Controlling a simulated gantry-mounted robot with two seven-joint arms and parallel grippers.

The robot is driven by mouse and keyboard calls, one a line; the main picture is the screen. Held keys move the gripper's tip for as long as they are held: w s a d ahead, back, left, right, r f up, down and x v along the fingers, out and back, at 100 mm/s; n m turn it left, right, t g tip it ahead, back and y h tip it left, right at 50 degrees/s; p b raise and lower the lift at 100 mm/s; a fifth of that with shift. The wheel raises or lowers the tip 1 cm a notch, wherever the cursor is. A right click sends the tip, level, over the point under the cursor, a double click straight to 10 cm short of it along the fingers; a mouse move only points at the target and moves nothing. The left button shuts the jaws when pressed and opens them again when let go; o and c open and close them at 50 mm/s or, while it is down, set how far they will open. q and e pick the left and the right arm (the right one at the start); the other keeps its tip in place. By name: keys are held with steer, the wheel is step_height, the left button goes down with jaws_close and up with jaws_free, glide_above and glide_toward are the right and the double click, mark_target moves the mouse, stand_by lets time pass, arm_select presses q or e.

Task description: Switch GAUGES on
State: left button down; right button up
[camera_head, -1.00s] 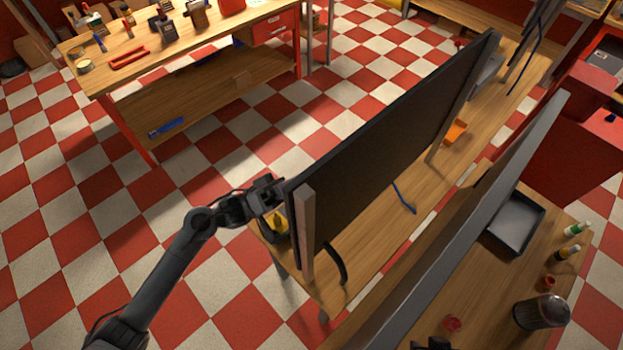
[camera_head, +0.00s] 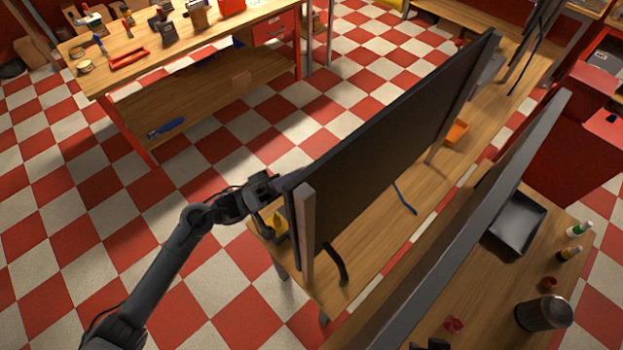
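The GAUGES switch cannot be made out in the head view. A large dark upright panel (camera_head: 385,150) stands on a wooden bench and shows its plain back, so its front face is hidden. My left arm reaches in from the lower left to the panel's near left edge. My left gripper (camera_head: 284,184) is at that edge, with its tips partly hidden behind the panel, and I cannot tell whether it is open or shut. My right gripper is not in view.
A yellow item (camera_head: 279,223) sits on the bench end just below my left gripper. A second grey-edged panel (camera_head: 470,220) stands at right, with a dark tray (camera_head: 517,222) beyond it. A wooden workbench (camera_head: 200,95) with tools stands at upper left. Checkered floor lies open between.

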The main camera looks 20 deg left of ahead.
arm_select(q)
steer(key=a+b, duration=0.1)
steer(key=w+a+f+b, duration=0.1)
steer(key=w+a+f, duration=0.1)
steer(key=a, duration=0.1)
steer(key=shift+w+b, duration=0.15)
steer(key=shift+b, duration=0.25)
steer(key=shift+d+f, duration=0.1)
